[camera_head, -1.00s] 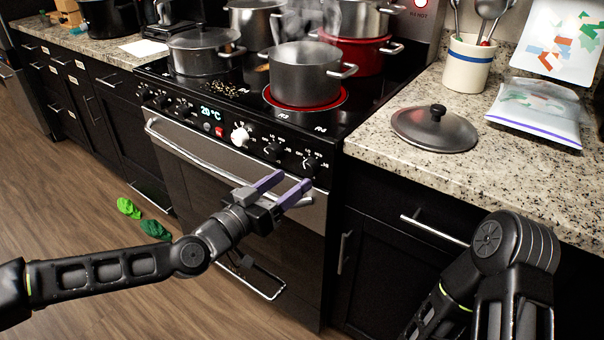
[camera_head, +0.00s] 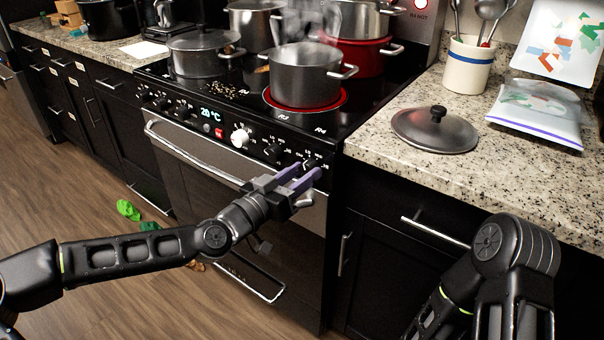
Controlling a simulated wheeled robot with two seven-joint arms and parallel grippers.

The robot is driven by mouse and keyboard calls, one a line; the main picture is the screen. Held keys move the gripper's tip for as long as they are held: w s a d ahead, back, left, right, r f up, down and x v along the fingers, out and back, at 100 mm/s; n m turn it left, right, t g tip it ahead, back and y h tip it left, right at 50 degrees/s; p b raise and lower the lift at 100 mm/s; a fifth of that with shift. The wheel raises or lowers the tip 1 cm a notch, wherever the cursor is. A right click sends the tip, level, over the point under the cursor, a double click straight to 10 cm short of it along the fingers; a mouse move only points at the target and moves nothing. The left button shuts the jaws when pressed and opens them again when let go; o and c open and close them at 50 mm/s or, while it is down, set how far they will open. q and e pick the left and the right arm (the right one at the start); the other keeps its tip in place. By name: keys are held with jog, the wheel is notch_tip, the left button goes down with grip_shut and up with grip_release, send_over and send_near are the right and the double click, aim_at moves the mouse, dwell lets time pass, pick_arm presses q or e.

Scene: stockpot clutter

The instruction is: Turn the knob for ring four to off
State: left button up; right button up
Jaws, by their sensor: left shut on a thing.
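The rightmost black knob (camera_head: 311,163) on the stove's front panel is below the R4 mark, so I take it as the knob for ring four. My left gripper (camera_head: 307,175) has its purple fingers at this knob and is shut on it. The fingers hide part of the knob, and its pointer setting is too small to read. Another black knob (camera_head: 272,150) and a white knob (camera_head: 239,138) are to its left. My right arm shows at the bottom right, with its gripper out of view.
A steaming pot (camera_head: 305,76) stands on a red glowing ring. A lidded pot (camera_head: 200,52) and a red pot (camera_head: 357,54) are on the hob too. The oven handle (camera_head: 215,165) runs below the panel. A loose lid (camera_head: 435,129) lies on the counter. Green cloths (camera_head: 128,209) lie on the floor.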

pick_arm(q)
grip_shut()
jog(key=shift+n, duration=0.4)
jog(key=n+b, duration=0.1)
jog(key=n, duration=0.7)
jog(key=shift+t, duration=0.3)
jog(key=shift+n, duration=0.4)
jog(key=o, duration=0.6)
grip_release()
